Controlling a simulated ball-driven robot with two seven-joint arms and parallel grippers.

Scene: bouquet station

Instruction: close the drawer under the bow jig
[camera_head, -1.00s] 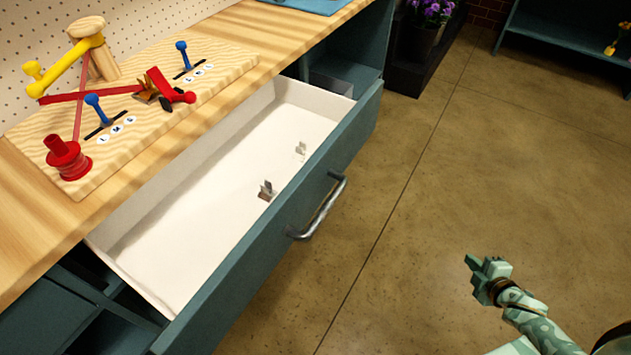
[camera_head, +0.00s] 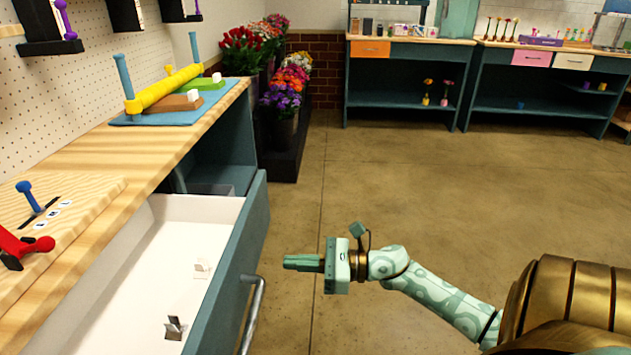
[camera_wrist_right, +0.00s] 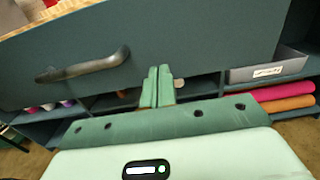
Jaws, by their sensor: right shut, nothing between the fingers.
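The drawer under the bow jig stands pulled open. In the head view its white interior (camera_head: 150,285) holds two small metal clips, and its teal front (camera_head: 230,275) carries a metal handle (camera_head: 253,310). The bow jig (camera_head: 55,205) shows only in part on the worktop at the left edge. My right gripper (camera_head: 292,262) is shut and empty, right of the drawer front and pointing at it. In the right wrist view the shut fingers (camera_wrist_right: 157,88) appear before the drawer front (camera_wrist_right: 210,45), right of the handle (camera_wrist_right: 85,66). Contact cannot be told. My left gripper is out of view.
A blue board with a yellow roller (camera_head: 165,88) sits farther along the worktop. Flower buckets (camera_head: 283,100) stand on a dark step beyond the bench. The floor (camera_head: 420,190) right of the drawer is clear. Below the drawer, shelves hold a grey bin (camera_wrist_right: 265,70) and coloured rolls.

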